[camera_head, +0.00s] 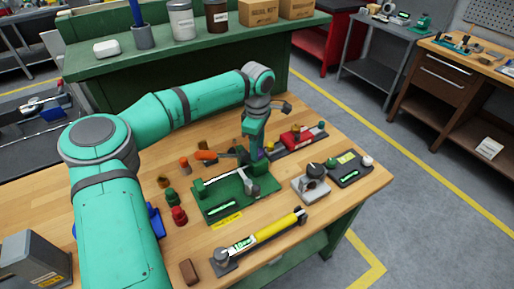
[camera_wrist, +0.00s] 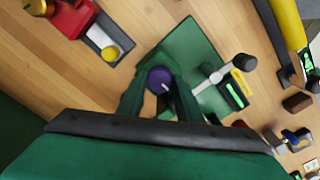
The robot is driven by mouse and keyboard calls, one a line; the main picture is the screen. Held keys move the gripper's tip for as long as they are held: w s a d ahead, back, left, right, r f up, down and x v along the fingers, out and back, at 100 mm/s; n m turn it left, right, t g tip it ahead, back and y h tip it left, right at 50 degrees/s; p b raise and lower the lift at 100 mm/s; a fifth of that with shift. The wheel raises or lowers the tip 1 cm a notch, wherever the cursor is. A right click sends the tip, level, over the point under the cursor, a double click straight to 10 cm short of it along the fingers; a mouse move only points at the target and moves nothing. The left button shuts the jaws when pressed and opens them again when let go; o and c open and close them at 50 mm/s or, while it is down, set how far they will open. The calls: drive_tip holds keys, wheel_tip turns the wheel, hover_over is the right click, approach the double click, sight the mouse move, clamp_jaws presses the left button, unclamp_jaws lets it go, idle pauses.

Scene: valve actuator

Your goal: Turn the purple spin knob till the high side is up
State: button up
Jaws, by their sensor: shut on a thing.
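The purple spin knob (camera_wrist: 159,79) shows in the wrist view as a round cap with a small pale mark on its face. It sits over the green base plate (camera_wrist: 205,47). My gripper (camera_wrist: 160,84) has one finger on each side of the knob and is shut on it. In the head view my gripper (camera_head: 257,166) points down at the far right part of the green plate (camera_head: 238,206). The knob is mostly hidden there behind the gripper. I cannot tell which side of the knob is high.
A lever with a dark ball end (camera_wrist: 244,62) stands close beside my gripper on the plate. Red (camera_head: 179,215) and green knobs stand at left.

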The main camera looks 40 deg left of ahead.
idle(0.5)
drive_tip(key=o, duration=1)
drive_tip(key=shift+o, duration=0.2)
wheel_tip(320, 180, up, 11)
drive_tip(key=shift+f, duration=0.1)
